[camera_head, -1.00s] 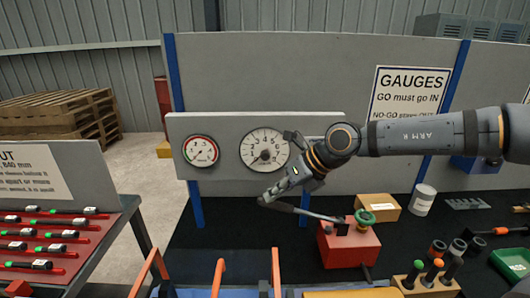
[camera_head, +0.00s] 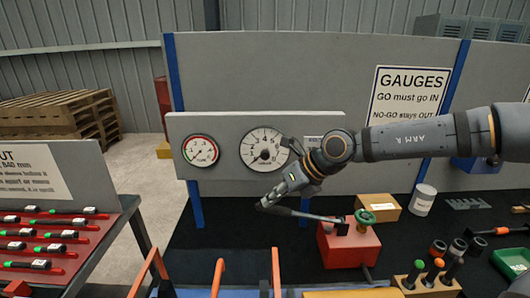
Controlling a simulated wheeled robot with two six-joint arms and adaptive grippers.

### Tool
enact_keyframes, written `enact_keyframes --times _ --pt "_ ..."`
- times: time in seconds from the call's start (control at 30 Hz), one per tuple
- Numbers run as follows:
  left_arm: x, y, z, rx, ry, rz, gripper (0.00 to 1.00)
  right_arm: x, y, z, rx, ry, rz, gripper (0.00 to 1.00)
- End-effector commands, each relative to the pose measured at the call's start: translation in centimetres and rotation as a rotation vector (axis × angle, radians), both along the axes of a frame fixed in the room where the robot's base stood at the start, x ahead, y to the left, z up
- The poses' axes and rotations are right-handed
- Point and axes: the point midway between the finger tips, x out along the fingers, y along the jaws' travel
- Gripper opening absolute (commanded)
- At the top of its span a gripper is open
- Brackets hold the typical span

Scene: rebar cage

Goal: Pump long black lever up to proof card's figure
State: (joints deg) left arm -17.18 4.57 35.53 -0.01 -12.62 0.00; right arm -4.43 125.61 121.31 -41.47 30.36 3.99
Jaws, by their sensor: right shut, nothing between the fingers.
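The long black lever (camera_head: 318,217) runs leftward from the red pump block (camera_head: 350,250), nearly level, its left end by my right gripper (camera_head: 268,203). The right gripper is shut with nothing between its fingers, close over the lever's outer end; I cannot tell whether it touches. A large white dial (camera_head: 264,148) and a smaller red-rimmed dial (camera_head: 201,150) sit on the grey panel (camera_head: 225,122). Their readings are too small to tell surely. A small pale card (camera_head: 312,142) beside the large dial is partly hidden by my arm. My left gripper is out of view.
A green knob (camera_head: 365,216) tops the pump block. A cardboard box (camera_head: 378,206) and a white can (camera_head: 423,199) stand behind it. A wooden holder (camera_head: 428,286) with coloured-top tools is at front right. Orange hooks (camera_head: 219,276) rise at the front edge. A red rack (camera_head: 60,245) is left.

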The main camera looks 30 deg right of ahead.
Motion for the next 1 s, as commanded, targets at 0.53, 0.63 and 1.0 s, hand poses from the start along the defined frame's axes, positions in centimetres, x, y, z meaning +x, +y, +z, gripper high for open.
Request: enact_keyframes --times 0.53,0.63,1.0 --pt "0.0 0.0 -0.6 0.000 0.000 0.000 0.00 0.1 0.3 -1.3 0.000 0.001 0.000 0.00" --pt "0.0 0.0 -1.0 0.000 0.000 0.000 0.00 0.1 0.4 -1.9 -0.002 0.003 0.000 0.00" --pt "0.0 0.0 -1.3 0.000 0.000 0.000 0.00 0.2 0.5 -2.5 0.000 0.001 0.000 0.00"
